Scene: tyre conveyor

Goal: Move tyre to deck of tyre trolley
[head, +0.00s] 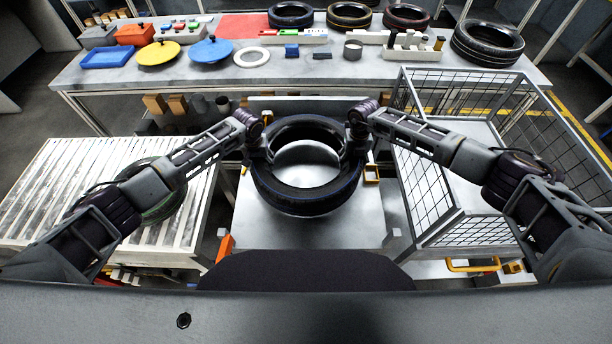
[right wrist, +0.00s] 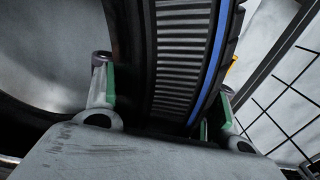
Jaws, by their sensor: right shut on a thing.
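A black tyre with a blue stripe (head: 305,192) is in the middle of the head view, over a pale metal plate (head: 350,232); I cannot tell whether it touches the plate. My left gripper (head: 257,155) is at the tyre's left side and appears closed on its wall. My right gripper (head: 356,152) is shut on the tyre's right side. In the right wrist view, the right gripper's fingers (right wrist: 165,100) straddle the tyre's ribbed tread and blue stripe (right wrist: 208,70). The tyre trolley (head: 430,190) with wire mesh sides stands at right, its pale deck (head: 470,140) bare.
A slatted conveyor (head: 60,180) at left carries a green-striped tyre (head: 160,205), partly hidden by my left arm. The bench (head: 330,75) behind holds several tyres, coloured lids and trays. The trolley's mesh wall stands between the held tyre and the deck.

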